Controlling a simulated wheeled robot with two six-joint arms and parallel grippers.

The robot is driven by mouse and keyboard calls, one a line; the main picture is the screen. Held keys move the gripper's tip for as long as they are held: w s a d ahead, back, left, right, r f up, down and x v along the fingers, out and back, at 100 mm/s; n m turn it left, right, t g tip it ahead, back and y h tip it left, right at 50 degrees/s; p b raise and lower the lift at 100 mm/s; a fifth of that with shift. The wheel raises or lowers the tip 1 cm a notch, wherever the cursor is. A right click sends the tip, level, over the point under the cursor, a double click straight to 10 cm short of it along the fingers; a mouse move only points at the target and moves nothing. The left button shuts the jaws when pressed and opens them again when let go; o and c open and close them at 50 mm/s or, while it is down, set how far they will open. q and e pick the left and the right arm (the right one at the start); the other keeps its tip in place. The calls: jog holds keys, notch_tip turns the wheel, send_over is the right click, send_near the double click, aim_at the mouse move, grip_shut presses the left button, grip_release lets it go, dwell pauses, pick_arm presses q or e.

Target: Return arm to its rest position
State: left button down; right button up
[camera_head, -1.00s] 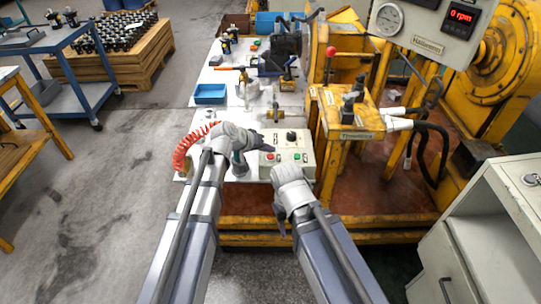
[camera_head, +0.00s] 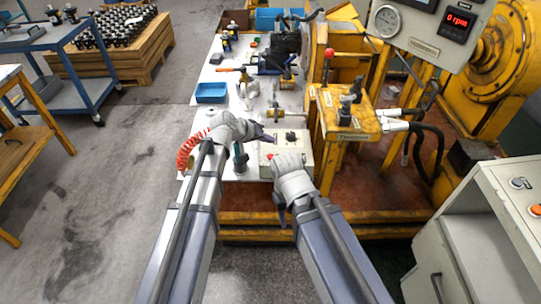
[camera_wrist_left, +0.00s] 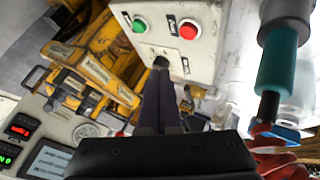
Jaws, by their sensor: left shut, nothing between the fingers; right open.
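My left gripper (camera_head: 267,138) is shut and empty, with dark fingers over the back left part of the grey control box (camera_head: 303,160). In the left wrist view its fingers (camera_wrist_left: 160,80) are together, pointing toward the box face with a green button (camera_wrist_left: 139,25) and a red button (camera_wrist_left: 188,30). I cannot tell whether they touch it. My right gripper (camera_head: 282,214) is open, low in front of the box; its fingers are mostly hidden by its own wrist. Both arms reach forward from the bottom edge.
A teal-handled tool (camera_head: 240,160) stands close by the left wrist; it looms large in the wrist view (camera_wrist_left: 280,60). A white table (camera_head: 205,120) holds a blue tray (camera_head: 210,93). The yellow machine (camera_head: 345,125) stands right, a grey cabinet (camera_head: 455,240) lower right.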

dwell(0.3)
pick_arm(q)
jog(key=s+a+m+g+y+p, duration=0.1)
jog(key=s+a+g+y+p, duration=0.1)
jog(key=s, duration=1.1)
jog(key=s+a+m+g+y+p, duration=0.2)
jog(key=s+y, duration=0.4)
jog(key=s, duration=0.6)
jog(key=a+g+p, duration=0.1)
jog(key=g+p, duration=0.1)
jog(key=shift+s+a+g+p, duration=0.2)
jog(key=shift+s+g+p, duration=0.1)
jog(key=shift+s, duration=0.1)
